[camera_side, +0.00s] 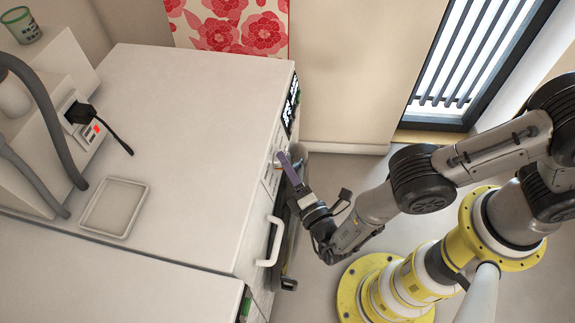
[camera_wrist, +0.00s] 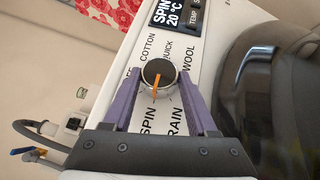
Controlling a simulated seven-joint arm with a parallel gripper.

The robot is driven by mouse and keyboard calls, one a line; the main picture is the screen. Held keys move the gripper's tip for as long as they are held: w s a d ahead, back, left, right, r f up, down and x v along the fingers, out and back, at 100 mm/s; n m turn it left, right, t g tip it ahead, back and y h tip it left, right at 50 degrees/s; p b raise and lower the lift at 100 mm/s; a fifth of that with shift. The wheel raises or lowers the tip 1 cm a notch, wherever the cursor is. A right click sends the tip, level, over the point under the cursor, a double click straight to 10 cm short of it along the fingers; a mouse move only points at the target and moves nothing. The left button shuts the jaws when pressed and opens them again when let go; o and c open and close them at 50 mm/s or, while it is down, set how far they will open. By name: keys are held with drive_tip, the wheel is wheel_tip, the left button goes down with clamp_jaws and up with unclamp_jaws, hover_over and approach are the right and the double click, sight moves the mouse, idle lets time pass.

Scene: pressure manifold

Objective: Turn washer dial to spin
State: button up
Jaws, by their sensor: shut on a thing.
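The washer (camera_side: 205,125) is a white machine with its control panel on the right-hand face in the side view. Its dial (camera_wrist: 158,72) is a round dark-faced knob with a silver rim and an orange pointer. The pointer aims down and slightly left, toward the top end of the SPIN label (camera_wrist: 148,118). The display (camera_wrist: 172,12) reads SPIN 20 °C. My gripper (camera_side: 284,158) is at the panel, its purple fingers shut on the dial from both sides, as the wrist view shows (camera_wrist: 159,75). In the side view the gripper mostly hides the dial.
A dark round door (camera_wrist: 275,90) bulges out right of the dial. A white handle (camera_side: 271,242) sticks out from the front below my gripper. A shallow tray (camera_side: 93,232), a plugged-in cord (camera_side: 118,140) and grey hoses (camera_side: 45,100) are at the left.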

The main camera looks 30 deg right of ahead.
drive_tip(key=shift+d, duration=0.1)
drive_tip(key=o, duration=1.4)
drive_tip(key=shift+c, duration=0.2)
drive_tip(key=s, duration=0.3)
drive_tip(key=shift+a, duration=0.3)
wheel_tip(320, 180, up, 7)
drive_tip(key=shift+d, duration=0.1)
